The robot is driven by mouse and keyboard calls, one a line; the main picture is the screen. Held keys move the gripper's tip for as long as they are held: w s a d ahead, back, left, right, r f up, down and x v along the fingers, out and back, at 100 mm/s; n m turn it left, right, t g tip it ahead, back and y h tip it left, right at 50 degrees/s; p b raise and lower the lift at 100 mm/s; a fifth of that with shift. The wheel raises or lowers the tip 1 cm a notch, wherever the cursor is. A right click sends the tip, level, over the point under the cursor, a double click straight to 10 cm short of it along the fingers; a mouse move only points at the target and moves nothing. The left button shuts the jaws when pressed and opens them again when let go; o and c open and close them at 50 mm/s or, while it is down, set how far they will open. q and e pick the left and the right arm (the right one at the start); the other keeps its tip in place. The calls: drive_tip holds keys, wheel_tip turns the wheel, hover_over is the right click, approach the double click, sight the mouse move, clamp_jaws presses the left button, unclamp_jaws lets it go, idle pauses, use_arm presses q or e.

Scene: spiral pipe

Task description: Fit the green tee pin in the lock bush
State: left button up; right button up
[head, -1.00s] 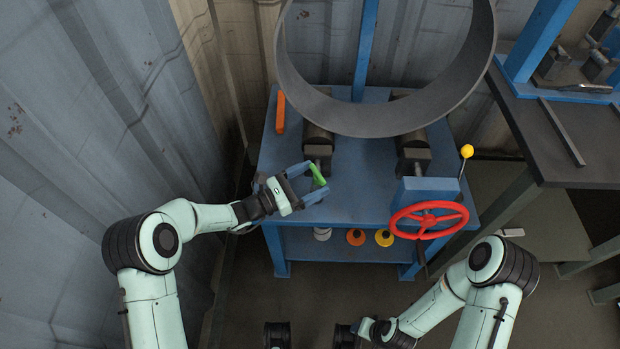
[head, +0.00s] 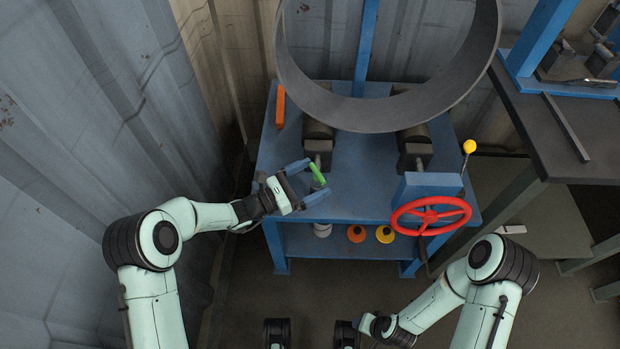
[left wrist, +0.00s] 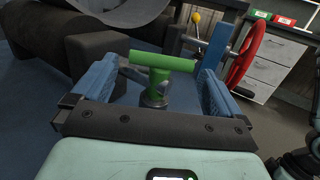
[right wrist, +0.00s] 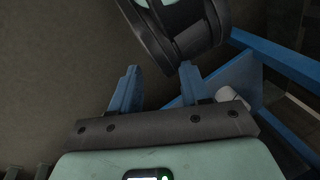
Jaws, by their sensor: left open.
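The green tee pin (head: 318,172) is at the front left of the blue bench, near the left roller. In the left wrist view its crossbar (left wrist: 163,62) lies across the picture and its stem points down into or onto a grey metal bush (left wrist: 155,98). How deep the stem sits cannot be told. My left gripper (head: 317,178) is open, with one finger on each side of the pin and gaps to both. My right gripper (right wrist: 160,72) is open and empty, low in front of the bench and away from the pin.
A large grey pipe ring (head: 390,115) rests over two dark rollers (head: 415,145). A red handwheel (head: 430,215) and a yellow-knobbed lever (head: 469,147) stand at the bench's right front. An orange block (head: 280,106) is at back left. White, orange and yellow parts sit on the lower shelf.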

use_arm(q)
drive_tip(key=p+v, duration=0.1)
drive_tip(key=v, duration=1.1)
drive_tip(key=shift+p, duration=0.35)
use_arm(e)
drive_tip(key=shift+w+d+r, duration=0.1)
drive_tip(key=shift+w+r, duration=0.05)
drive_tip(key=shift+r, duration=0.3)
drive_tip(key=shift+w+d+r, duration=0.1)
drive_tip(key=shift+w+r, duration=0.05)
drive_tip(key=shift+r, duration=0.25)
